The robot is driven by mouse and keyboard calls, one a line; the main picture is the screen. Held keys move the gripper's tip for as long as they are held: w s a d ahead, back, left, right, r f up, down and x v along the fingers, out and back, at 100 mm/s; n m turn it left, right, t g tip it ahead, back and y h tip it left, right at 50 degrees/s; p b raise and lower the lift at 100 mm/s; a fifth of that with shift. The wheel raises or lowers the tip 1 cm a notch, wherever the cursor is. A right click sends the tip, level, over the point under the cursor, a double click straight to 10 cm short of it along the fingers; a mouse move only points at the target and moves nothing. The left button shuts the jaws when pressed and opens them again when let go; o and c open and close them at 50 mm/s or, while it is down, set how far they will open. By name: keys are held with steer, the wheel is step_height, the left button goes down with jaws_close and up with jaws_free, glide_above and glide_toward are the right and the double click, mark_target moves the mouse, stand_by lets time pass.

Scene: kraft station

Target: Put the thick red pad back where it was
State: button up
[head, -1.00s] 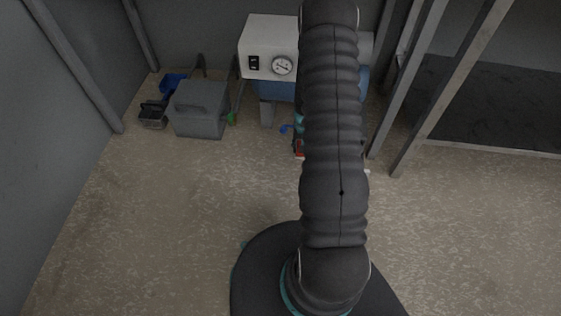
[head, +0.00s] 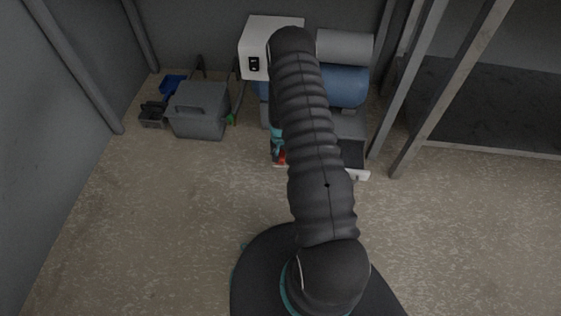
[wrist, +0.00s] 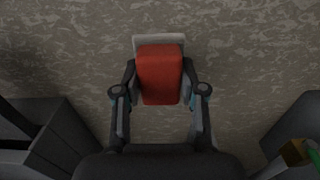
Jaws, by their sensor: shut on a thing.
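The thick red pad (wrist: 160,75) is between the two fingers of my gripper (wrist: 160,95) in the wrist view, with a pale grey-white piece (wrist: 160,40) along its far end. The gripper is shut on the pad, with a finger on either side, and bare floor shows around it. In the head view a small part of the red pad (head: 281,157) shows left of my arm, beside the teal part of my gripper (head: 277,143). My arm hides most of the gripper there.
A blue tank (head: 347,88) with a grey cylinder (head: 344,47) above it stands behind my arm, beside a white box (head: 259,62). A grey toolbox (head: 200,112) and a small black tray (head: 152,118) are at left. Metal posts (head: 440,90) stand at right. The front-left floor is clear.

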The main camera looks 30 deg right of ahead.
steer(key=shift+f, duration=2)
steer(key=shift+f+b, duration=0.2)
steer(key=shift+b, duration=0.2)
steer(key=o, duration=1.1)
steer(key=shift+r, duration=0.1)
